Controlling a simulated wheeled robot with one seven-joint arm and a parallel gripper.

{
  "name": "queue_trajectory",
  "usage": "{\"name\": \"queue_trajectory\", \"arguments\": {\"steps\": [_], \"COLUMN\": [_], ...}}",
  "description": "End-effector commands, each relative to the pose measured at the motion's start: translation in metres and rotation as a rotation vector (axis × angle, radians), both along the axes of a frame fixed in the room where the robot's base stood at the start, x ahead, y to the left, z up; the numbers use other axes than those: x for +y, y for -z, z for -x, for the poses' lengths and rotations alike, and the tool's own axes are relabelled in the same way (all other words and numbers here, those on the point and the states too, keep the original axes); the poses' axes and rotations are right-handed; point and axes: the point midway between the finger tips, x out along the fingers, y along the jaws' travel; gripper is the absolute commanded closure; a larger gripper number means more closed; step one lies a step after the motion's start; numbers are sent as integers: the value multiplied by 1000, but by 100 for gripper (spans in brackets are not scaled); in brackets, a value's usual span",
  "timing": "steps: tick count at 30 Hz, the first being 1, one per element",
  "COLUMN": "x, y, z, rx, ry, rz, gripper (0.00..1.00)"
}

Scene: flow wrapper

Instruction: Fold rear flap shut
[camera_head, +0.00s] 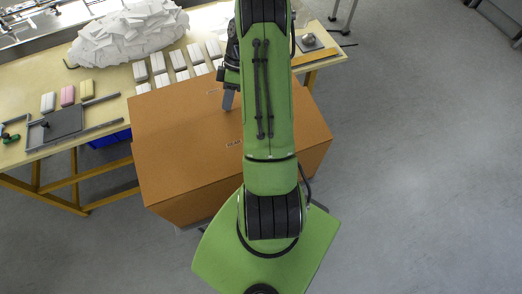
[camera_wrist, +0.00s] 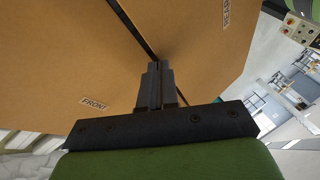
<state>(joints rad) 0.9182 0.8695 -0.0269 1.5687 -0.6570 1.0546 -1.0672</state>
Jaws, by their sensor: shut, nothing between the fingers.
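A large brown cardboard box (camera_head: 180,150) stands in the middle of the head view, partly hidden behind my green arm. In the wrist view, the flap marked REAR (camera_wrist: 205,45) is on the right and the flap marked FRONT (camera_wrist: 60,60) is on the left. Both look roughly flat, with a narrow dark gap between them. My gripper (camera_wrist: 160,68) is shut and empty, its fingertips close to the cardboard by the end of the gap; I cannot tell whether they touch. In the head view, my gripper (camera_head: 228,102) is over the box top.
A wooden table (camera_head: 110,92) behind the box holds a heap of white packets (camera_head: 125,35), rows of white blocks (camera_head: 160,68), a pink block (camera_head: 67,96) and a grey plate (camera_head: 62,122). A blue bin (camera_head: 110,139) is beneath. The floor (camera_head: 420,170) at right is clear.

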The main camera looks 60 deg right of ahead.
Motion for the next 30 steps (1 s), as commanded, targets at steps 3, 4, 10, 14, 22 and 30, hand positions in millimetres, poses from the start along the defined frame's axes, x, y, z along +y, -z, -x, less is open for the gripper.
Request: {"name": "queue_trajectory", "arguments": {"steps": [3, 4, 10, 14, 22, 30], "x": [-1, -1, -1, -1, -1, 7], "y": [6, 8, 11, 11, 11, -10], "z": [-1, -1, -2, -2, -2, -8], "rx": [26, 30, 47, 48, 47, 46], "ry": [-1, 0, 0, 1, 1, -2], "rz": [-18, -21, -32, -33, -32, -30], "gripper": [100, 100, 100, 100, 100, 100]}}
